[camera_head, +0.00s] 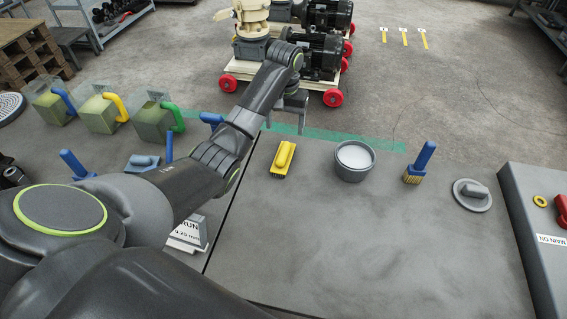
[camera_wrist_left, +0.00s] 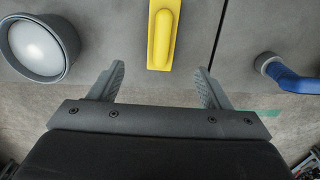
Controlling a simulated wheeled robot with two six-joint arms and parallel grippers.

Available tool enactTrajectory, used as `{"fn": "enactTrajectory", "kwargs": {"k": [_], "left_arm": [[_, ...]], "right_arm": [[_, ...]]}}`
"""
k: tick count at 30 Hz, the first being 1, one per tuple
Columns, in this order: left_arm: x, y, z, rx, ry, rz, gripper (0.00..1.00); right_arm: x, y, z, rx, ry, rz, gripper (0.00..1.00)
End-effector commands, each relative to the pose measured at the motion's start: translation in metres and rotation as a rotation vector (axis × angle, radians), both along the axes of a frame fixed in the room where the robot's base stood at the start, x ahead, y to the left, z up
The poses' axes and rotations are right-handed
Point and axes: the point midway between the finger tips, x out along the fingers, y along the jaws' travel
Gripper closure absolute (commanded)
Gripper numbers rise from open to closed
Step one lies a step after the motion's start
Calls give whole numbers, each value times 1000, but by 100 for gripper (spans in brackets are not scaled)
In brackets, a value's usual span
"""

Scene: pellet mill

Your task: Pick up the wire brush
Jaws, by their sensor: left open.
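A yellow tool (camera_head: 284,158) with a raised bar handle lies on the grey table, just right of the table seam. It may be the wire brush; its underside is hidden. A blue-handled brush (camera_head: 418,165) with tan bristles also stands on the table, further right. My left gripper (camera_head: 287,120) is open and empty, above the table's far edge, beyond the yellow tool. In the left wrist view the yellow tool (camera_wrist_left: 162,35) lies ahead of the open fingers (camera_wrist_left: 161,70), in line with the gap between them and not between the pads. My right gripper is not in view.
A grey pot (camera_head: 354,162) with white contents stands right of the yellow tool. A round grey lid-like disc (camera_head: 472,195) and a control box (camera_head: 540,220) are further right. The front middle of the table is clear.

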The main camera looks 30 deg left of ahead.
Motion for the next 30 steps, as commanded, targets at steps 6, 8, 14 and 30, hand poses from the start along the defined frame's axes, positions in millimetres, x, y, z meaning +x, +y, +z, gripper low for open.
{"fn": "enactTrajectory", "kwargs": {"k": [6, 8, 14, 30], "left_arm": [[0, 0, -31, 0, -1, 0, 29], [0, 0, -37, 0, -1, 0, 29], [0, 0, -60, 0, -1, 0, 29], [-2, 2, -119, 0, 2, -1, 29]], "right_arm": [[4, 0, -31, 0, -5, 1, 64], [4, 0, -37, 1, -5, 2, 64], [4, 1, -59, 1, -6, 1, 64], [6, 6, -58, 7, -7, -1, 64]]}}
